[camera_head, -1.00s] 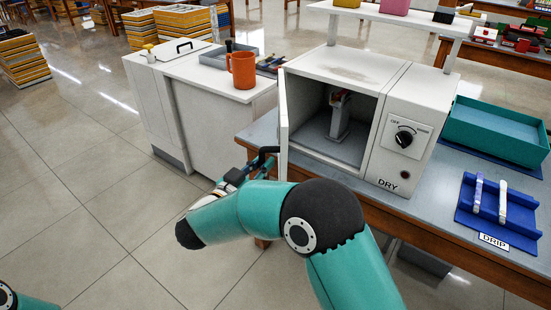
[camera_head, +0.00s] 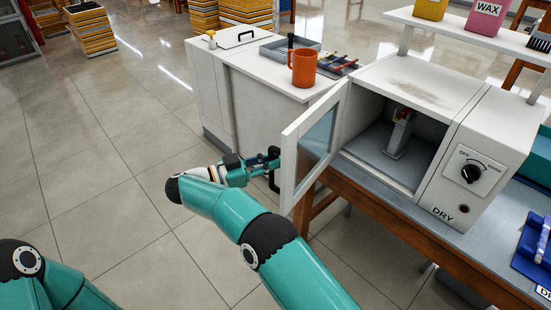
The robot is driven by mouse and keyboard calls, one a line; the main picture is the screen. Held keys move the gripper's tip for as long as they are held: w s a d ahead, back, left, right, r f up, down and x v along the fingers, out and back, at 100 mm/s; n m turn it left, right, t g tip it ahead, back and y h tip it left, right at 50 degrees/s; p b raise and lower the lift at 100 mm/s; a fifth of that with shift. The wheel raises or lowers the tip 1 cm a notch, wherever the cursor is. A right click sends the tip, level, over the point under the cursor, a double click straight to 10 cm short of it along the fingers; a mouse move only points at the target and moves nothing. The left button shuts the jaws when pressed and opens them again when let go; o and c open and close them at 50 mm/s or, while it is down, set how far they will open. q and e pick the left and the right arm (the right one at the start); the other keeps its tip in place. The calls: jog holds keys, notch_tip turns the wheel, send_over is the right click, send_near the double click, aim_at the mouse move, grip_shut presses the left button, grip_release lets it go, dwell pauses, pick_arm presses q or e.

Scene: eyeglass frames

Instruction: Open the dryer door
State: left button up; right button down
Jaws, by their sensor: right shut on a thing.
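The white dryer (camera_head: 420,80), marked DRY, stands on the table with its front open. Its door (camera_head: 313,145), a white frame with a glass pane, is swung well out to the left of the opening. My right gripper (camera_head: 272,170) is at the door's outer side, shut on the dark door handle (camera_head: 274,172). Inside the dryer, a small grey stand (camera_head: 397,140) holds a reddish piece. My left arm shows at the lower left, but its gripper is out of view.
A white cabinet (camera_head: 240,95) behind the door carries an orange mug (camera_head: 304,68) and a grey tray (camera_head: 287,50). A shelf above the dryer holds a pink WAX container (camera_head: 487,16). Tiled floor (camera_head: 110,200) is clear on the left.

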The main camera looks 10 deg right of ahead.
jog(key=shift+w+a, duration=0.1)
jog(key=shift+w, duration=0.1)
dwell(0.4)
jog(key=c, duration=1.1)
grip_release()
jog(key=shift+w+f, duration=0.1)
jog(key=shift+c, duration=0.2)
